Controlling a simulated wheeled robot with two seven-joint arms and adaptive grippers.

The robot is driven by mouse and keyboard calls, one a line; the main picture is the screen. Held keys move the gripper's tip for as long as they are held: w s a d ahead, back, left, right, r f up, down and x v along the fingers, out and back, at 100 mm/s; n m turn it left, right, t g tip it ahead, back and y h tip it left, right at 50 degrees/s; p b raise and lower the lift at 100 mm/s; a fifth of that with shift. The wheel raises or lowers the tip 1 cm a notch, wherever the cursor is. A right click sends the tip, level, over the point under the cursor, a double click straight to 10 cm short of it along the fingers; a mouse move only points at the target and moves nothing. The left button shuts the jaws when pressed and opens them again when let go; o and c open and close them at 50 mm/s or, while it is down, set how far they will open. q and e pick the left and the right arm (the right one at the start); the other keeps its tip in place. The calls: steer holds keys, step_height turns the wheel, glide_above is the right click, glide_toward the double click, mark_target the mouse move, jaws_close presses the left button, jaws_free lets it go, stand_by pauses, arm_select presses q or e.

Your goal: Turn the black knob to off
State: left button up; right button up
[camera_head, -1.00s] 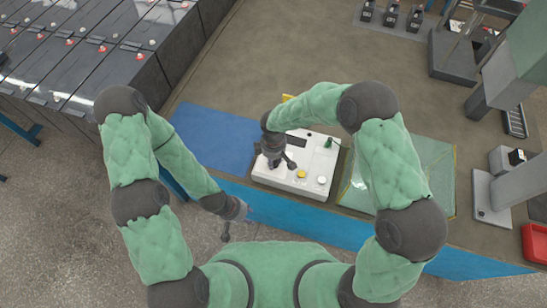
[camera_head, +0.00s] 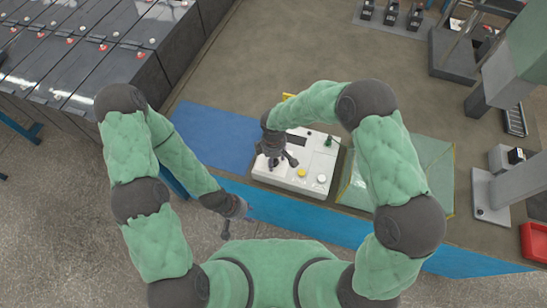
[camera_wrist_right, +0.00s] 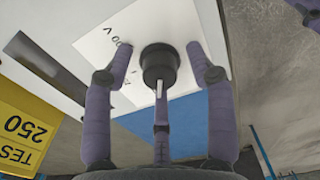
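The black knob (camera_wrist_right: 159,64) shows in the right wrist view on a white printed plate (camera_wrist_right: 100,45) of a white box. A short pale mark on the knob points down in that view. My right gripper (camera_wrist_right: 160,66) has its fingers spread around the knob, one on each side and one below. Small gaps show at both sides; I cannot tell whether the lower finger touches. In the head view my right gripper (camera_head: 275,158) is over the white box (camera_head: 312,160) and hides the knob. My left gripper (camera_head: 226,228) hangs empty off the table's front edge, its fingers too small to judge.
The box also carries a yellow button (camera_head: 302,173), a white button (camera_head: 321,178) and a green part (camera_head: 328,142). A blue mat (camera_head: 215,135) lies left of the box, a green glassy mat (camera_head: 400,165) right. Black battery rows (camera_head: 85,55) stand at the left.

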step_height(320, 180, up, 12)
stand_by(0.7)
steer(key=shift+s+f, duration=0.1)
stand_by(0.4)
